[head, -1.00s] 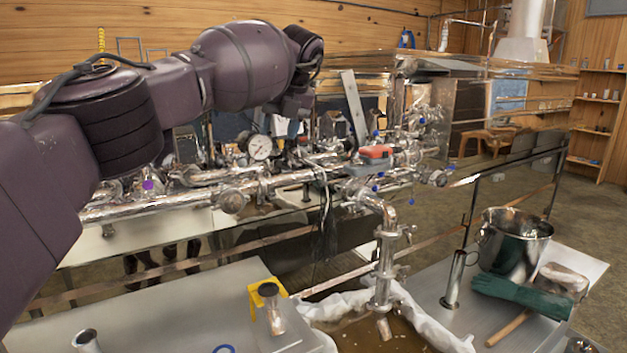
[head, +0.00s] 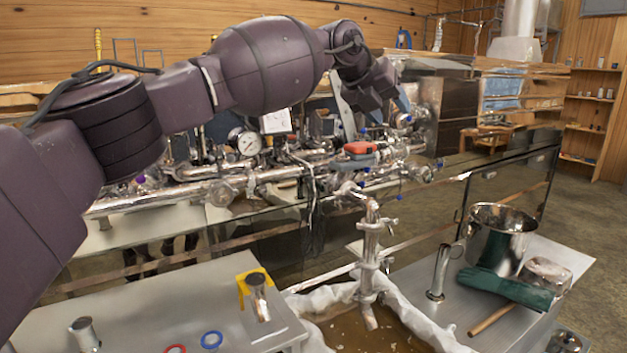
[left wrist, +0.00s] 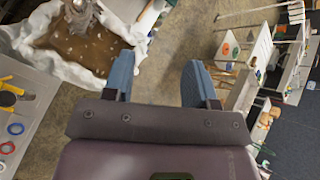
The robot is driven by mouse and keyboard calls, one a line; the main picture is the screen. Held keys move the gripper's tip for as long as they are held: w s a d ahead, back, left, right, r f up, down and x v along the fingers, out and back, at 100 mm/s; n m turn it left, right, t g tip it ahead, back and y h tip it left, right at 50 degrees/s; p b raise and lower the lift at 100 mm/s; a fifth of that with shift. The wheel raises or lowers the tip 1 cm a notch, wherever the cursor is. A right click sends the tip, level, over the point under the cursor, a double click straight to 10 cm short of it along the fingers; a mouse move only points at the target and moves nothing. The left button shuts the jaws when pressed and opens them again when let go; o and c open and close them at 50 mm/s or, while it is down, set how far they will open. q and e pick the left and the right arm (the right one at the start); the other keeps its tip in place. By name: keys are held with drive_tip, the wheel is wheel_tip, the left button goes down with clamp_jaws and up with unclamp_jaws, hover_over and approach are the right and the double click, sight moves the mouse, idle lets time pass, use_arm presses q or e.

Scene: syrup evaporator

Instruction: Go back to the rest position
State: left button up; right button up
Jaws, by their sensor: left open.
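My left arm comes in from the left of the head view, and its wrist reaches over the far side of the steel piping. My left gripper (left wrist: 158,82) shows in the left wrist view with its two blue fingers spread wide and nothing between them. In the head view the gripper (head: 376,106) is partly hidden by its own wrist and stands above and behind the pipes. I cannot tell its exact height there. My right gripper is in neither view.
Steel piping (head: 205,193) with a red-handled part (head: 360,148) runs below my arm. A cloth-lined basin (head: 345,335) of brown liquid stands in front. A steel pot (head: 497,240) and green gloves (head: 505,288) are at right. Open floor lies at far right.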

use_arm(q)
drive_tip(key=s+d+f+n+g+h, duration=0.1)
drive_tip(key=s+d+f+n+h, duration=0.3)
drive_tip(key=s+h, duration=0.6)
drive_tip(key=w+a+f+n+t+y, duration=0.3)
drive_tip(key=a+f+n+t+y, duration=0.5)
drive_tip(key=a+f+n+t, duration=1.05)
drive_tip(key=s+a+f+n+g+y, duration=0.3)
drive_tip(key=s+a+f+n, duration=0.2)
drive_tip(key=a+f+n, duration=0.3)
drive_tip(key=s+a+f+n+g+y, duration=0.3)
drive_tip(key=s+a+f+n, duration=0.15)
drive_tip(key=a+f, duration=0.5)
drive_tip(key=s+a+f+n+g+y, duration=0.2)
drive_tip(key=s+a+f, duration=0.3)
drive_tip(key=s+f, duration=0.5)
drive_tip(key=s+a+f+n+g+y, duration=0.2)
drive_tip(key=s+a+f, duration=0.3)
drive_tip(key=s+f, duration=0.5)
drive_tip(key=s+g, duration=0.1)
drive_tip(key=s, duration=0.2)
drive_tip(key=shift+s+n+y, duration=0.15)
drive_tip(key=shift+n+y, duration=0.15)
drive_tip(key=shift+n, duration=0.1)
drive_tip(key=shift+f, duration=0.1)
